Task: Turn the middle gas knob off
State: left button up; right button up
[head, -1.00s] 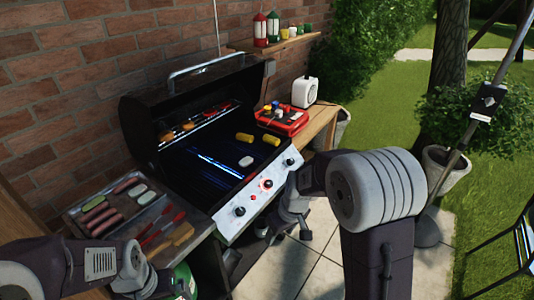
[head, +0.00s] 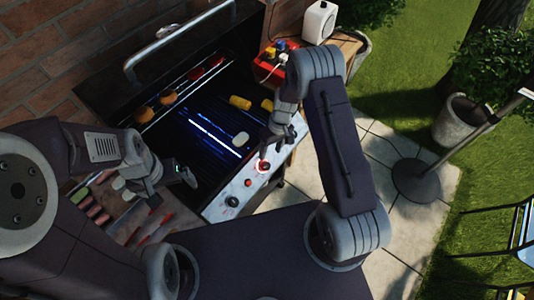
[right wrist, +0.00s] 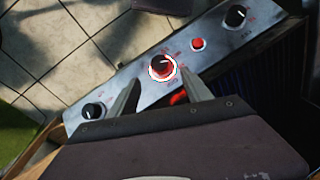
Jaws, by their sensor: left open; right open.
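The middle gas knob (head: 263,166) sits on the silver front panel (head: 222,207) of the gas grill, with a glowing red ring around it. In the right wrist view the middle knob (right wrist: 162,67) shows just beyond the fingertips, its white pointer mark toward the upper right. My right gripper (right wrist: 162,80) is open and empty, its fingers spread to either side below the knob; I cannot tell whether they touch it. In the head view my right gripper (head: 267,151) is over the panel. My left gripper (head: 176,188) is open and empty near the grill's left front corner.
A red button (right wrist: 198,45) and two black knobs (right wrist: 93,111) (right wrist: 236,16) flank the middle knob. Blue flames (head: 213,136) burn under the grate, which holds food. A red tray (head: 272,66) stands beyond the grill. The food tray at left is partly hidden.

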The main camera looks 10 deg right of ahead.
jog(key=s, duration=0.1)
jog(key=p, duration=0.1)
send_over(267, 165)
jog(key=d, duration=0.1)
jog(key=f, duration=0.4)
jog(key=shift+w, duration=0.25)
jog(key=x, duration=0.3)
jog(key=p+x, duration=0.1)
jog(key=shift+s+a+f, duration=0.1)
jog(key=shift+s+a, duration=0.1)
jog(key=shift+s, duration=0.1)
jog(key=shift+w+d+f, duration=0.1)
jog(key=shift+w+f, duration=0.15)
jog(key=shift+s, duration=0.1)
grip_shut()
pick_arm(q)
notch_tip(267, 165, up, 2)
jog(key=shift+s+r, duration=0.1)
